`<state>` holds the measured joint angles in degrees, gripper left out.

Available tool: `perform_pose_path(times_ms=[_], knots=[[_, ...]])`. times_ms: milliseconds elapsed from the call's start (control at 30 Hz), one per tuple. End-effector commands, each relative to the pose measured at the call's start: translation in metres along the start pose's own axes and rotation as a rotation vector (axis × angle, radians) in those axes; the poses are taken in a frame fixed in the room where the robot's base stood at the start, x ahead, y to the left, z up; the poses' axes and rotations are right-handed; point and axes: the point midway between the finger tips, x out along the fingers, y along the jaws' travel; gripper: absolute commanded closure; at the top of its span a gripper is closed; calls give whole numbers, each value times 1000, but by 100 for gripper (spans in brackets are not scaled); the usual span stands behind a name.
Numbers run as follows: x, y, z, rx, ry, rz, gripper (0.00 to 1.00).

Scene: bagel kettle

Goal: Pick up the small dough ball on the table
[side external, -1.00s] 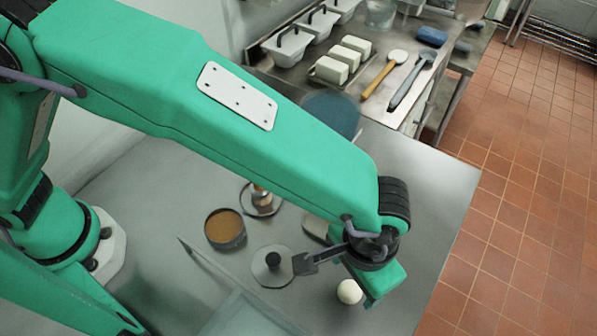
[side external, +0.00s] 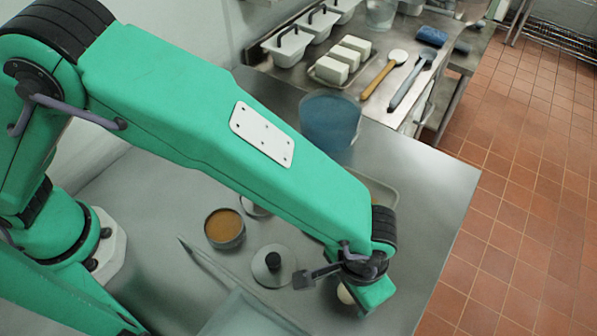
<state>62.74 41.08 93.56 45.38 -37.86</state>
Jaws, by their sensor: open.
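The small white dough ball (side external: 345,294) lies on the grey metal table (side external: 415,220) near its front right part. Most of the ball is hidden behind my gripper, and only part of its left side shows. My gripper (side external: 335,292) is open and low at the ball, with the dark jaw on the left and the green jaw on the right. The ball appears between or just behind the jaws; I cannot tell whether either jaw touches it.
A round tin with brown contents (side external: 225,229) and a grey disc with a knob (side external: 273,265) stand left of my gripper. A pale tray (side external: 250,315) lies at the front. A blue tub (side external: 330,120) stands behind my arm. The table's right side is clear.

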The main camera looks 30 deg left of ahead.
Motion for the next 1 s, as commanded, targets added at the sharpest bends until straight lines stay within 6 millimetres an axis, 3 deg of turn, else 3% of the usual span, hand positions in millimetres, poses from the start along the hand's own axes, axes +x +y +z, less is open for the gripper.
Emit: perform_pose_path(times_ms=[233, 500, 1000], knots=[[0, 0, 0, 0, 0, 0, 32], [0, 0, 0, 0, 0, 0, 80], [-8, 0, -1, 0, 2, 2, 80]])
